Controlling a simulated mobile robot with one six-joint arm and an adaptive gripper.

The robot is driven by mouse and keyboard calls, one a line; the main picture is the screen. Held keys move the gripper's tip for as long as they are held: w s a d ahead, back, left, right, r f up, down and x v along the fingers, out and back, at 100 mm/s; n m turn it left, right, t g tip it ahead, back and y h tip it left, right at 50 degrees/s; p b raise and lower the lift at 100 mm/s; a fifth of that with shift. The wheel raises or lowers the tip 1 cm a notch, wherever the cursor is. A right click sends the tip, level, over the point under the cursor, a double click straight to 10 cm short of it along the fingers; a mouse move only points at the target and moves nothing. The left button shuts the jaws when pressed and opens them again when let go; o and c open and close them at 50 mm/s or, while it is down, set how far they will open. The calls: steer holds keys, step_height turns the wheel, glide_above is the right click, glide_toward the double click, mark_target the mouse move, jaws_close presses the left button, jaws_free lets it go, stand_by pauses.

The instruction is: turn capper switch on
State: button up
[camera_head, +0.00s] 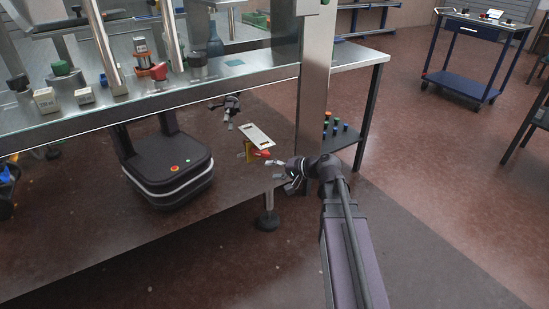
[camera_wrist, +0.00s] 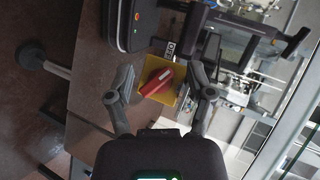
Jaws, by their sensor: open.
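The capper switch shows in the wrist view as a red handle (camera_wrist: 157,82) on a yellow plate (camera_wrist: 165,72). The red handle sits slanted across the plate. In the head view the red handle (camera_head: 262,153) and the yellow plate (camera_head: 249,151) are small, below a pale tilted plate (camera_head: 257,136). My gripper (camera_wrist: 160,84) is open, with its two fingers apart on either side of the red handle in the wrist view. The head view shows my gripper (camera_head: 278,171) just right of and below the switch. Contact cannot be told.
A steel machine frame (camera_head: 311,90) with a worktop (camera_head: 235,83) stands above and left; several caps and blocks are on it. A machine foot (camera_head: 267,219) is below. Several coloured knobs (camera_head: 338,126) are to the right. A blue cart (camera_head: 462,83) is far off; floor between is clear.

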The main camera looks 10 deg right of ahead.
steer(key=s+a+r+n+g+h+p, duration=0.2)
steer(key=s+r+n+g+h+p, duration=0.3)
steer(key=s+r+p, duration=0.6)
steer(key=g+h+p, duration=0.2)
steer(key=p, duration=0.9)
steer(key=shift+s+a+r+h, duration=0.35)
steer(key=shift+s+r+h, duration=0.05)
stand_by(0.3)
stand_by(0.4)
